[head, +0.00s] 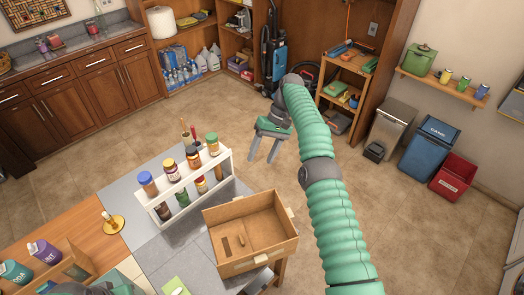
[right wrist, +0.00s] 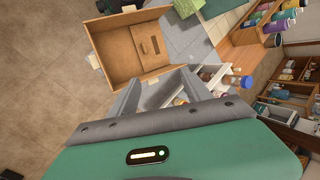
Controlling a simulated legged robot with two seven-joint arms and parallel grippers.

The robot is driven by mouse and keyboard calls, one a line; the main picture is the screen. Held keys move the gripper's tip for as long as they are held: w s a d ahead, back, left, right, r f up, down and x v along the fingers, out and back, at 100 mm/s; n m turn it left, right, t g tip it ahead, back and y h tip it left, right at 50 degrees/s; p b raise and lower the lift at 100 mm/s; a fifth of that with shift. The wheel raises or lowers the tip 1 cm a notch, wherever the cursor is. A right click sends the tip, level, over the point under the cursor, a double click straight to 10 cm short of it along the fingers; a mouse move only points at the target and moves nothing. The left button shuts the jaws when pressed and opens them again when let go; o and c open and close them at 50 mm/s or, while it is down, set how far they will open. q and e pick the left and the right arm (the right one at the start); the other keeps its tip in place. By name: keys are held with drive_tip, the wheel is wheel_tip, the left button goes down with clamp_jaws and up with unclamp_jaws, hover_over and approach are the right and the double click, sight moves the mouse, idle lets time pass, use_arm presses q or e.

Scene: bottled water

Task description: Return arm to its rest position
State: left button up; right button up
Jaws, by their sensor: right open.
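My right arm (head: 326,190) reaches up from the bottom edge of the head view. Its right gripper (head: 262,158) hangs in the air beyond the table, past the cardboard box (head: 284,214). The two grey fingers are apart with nothing between them. The right wrist view shows the fingers (right wrist: 158,88) spread, with the open box (right wrist: 104,64) beyond them. A teal and dark part of mine, likely the left arm or gripper, shows at the bottom left edge of the head view; its fingers cannot be made out.
A white rack (head: 164,217) with several capped bottles stands left of the box on the grey table (head: 126,190). A brass stand (head: 112,222) is further left. Bins, a blue one (head: 428,148) among them, line the right wall. The floor between is open.

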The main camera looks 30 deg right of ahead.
drive_tip(key=shift+w+f, duration=0.1)
drive_tip(key=s+a+f+n+t+h+b, duration=0.1)
drive_tip(key=s+a+f+h+b, duration=0.25)
drive_tip(key=a+f+b, duration=0.5)
drive_tip(key=s+f+t+b, duration=0.1)
drive_tip(key=s+f+b, duration=0.1)
drive_tip(key=s, duration=0.5)
drive_tip(key=s+f+t+h+b, duration=0.1)
drive_tip(key=s+f+b, duration=0.2)
drive_tip(key=s+f, duration=0.2)
drive_tip(key=s+a+f+t+h+b, duration=0.1)
drive_tip(key=s+f+b, duration=0.2)
drive_tip(key=s, duration=0.8)
drive_tip(key=shift+f+n, duration=0.3)
drive_tip(key=shift+f, duration=0.1)
drive_tip(key=shift+a, duration=0.15)
drive_tip(key=shift+s+r, duration=0.1)
